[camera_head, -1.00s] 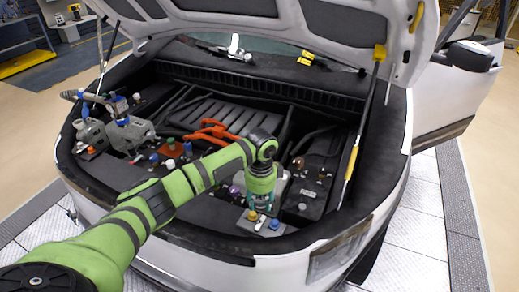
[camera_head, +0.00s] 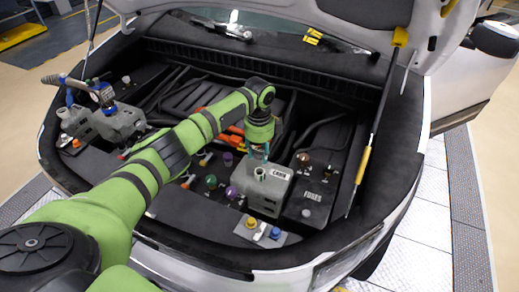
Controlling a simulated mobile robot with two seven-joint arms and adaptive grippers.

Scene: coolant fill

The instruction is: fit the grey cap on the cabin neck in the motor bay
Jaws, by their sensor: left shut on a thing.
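The grey tank marked CABIN (camera_head: 283,193) sits in the motor bay, right of the middle. Its open round neck (camera_head: 260,174) stands upright on its top left. My left gripper (camera_head: 260,153) points down just above and behind this neck in the picture, apart from it as far as I can see. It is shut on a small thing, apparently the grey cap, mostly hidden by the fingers. My right gripper is out of view.
A small front tray (camera_head: 238,232) holds a yellow cap (camera_head: 252,223) and a blue cap (camera_head: 275,233). Purple and green caps stand left of the tank. The FUSES box (camera_head: 318,195) is at its right. A prop rod (camera_head: 366,160) rises further right.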

